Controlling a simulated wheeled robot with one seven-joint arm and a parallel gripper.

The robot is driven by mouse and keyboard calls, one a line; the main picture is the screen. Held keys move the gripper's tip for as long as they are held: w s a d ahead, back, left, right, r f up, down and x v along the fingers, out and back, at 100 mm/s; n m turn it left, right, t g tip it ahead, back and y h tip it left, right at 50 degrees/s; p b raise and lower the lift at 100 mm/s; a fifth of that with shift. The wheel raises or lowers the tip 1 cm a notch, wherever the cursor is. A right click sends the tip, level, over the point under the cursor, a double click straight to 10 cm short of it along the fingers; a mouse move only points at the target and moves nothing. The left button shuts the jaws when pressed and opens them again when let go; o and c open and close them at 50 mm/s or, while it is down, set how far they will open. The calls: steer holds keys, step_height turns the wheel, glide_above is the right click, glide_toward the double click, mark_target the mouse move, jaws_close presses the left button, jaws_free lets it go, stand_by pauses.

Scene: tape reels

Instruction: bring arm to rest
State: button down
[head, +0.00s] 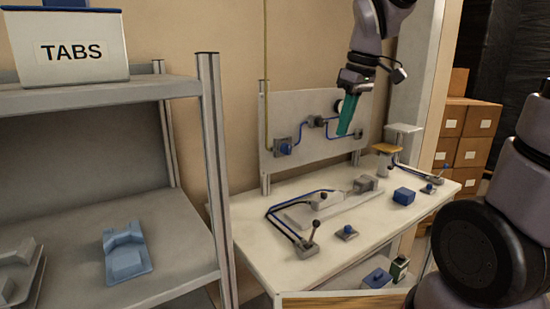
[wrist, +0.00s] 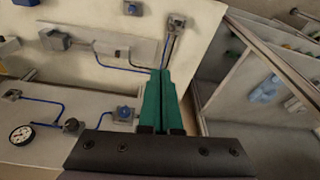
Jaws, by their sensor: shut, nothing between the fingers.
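My gripper (head: 344,132) is raised above the workbench in the head view, in front of the upright panel, with its teal fingers pointing down. In the wrist view the two teal fingers (wrist: 161,75) lie together, shut, with nothing between them. The fingers look clear of the bench and its fittings. My arm comes down from the top of the head view, and another dark, rounded part of me fills the right edge.
The upright panel (head: 284,105) holds blue tubing. At left, a shelf rack (head: 212,150) holds a TABS bin (head: 75,78) and a blue moulded part (head: 126,252). Cardboard boxes (head: 470,150) stand behind at right.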

steer(key=s+d+r+m+t, duration=0.5)
steer(key=s+d+m, duration=0.3)
steer(key=m, duration=0.4)
steer(key=shift+s+d+r, duration=0.3)
steer(key=shift+d+r, duration=0.05)
steer(key=shift+r, duration=0.4)
stand_by(1.9)
